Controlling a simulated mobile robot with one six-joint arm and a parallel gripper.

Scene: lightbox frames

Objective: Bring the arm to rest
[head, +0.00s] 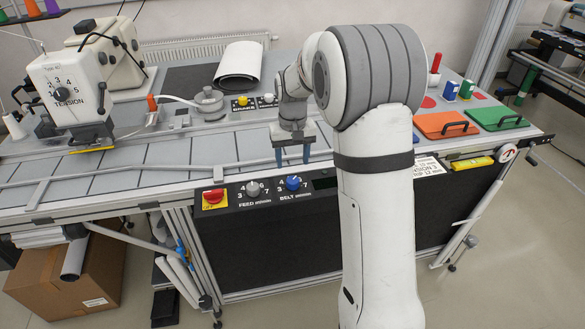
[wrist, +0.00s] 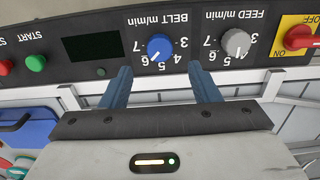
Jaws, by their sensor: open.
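My gripper (head: 292,160) hangs over the table's front part with its two blue fingers pointing down, behind the blue belt knob (head: 293,183) in the head view. In the wrist view the gripper (wrist: 158,70) has its fingers spread apart with nothing between them. The blue knob (wrist: 158,46) shows just beyond the gap between the fingertips, and I see no contact. My arm reaches up from the front and bends down to the gripper, hiding part of the table.
The control panel has a grey feed knob (head: 253,189) and a red switch (head: 213,197). A white sewing machine (head: 65,85) stands left. A white roll (head: 238,65) lies behind. Orange (head: 440,124) and green (head: 497,118) handled boards lie right. A cardboard box (head: 65,275) is below.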

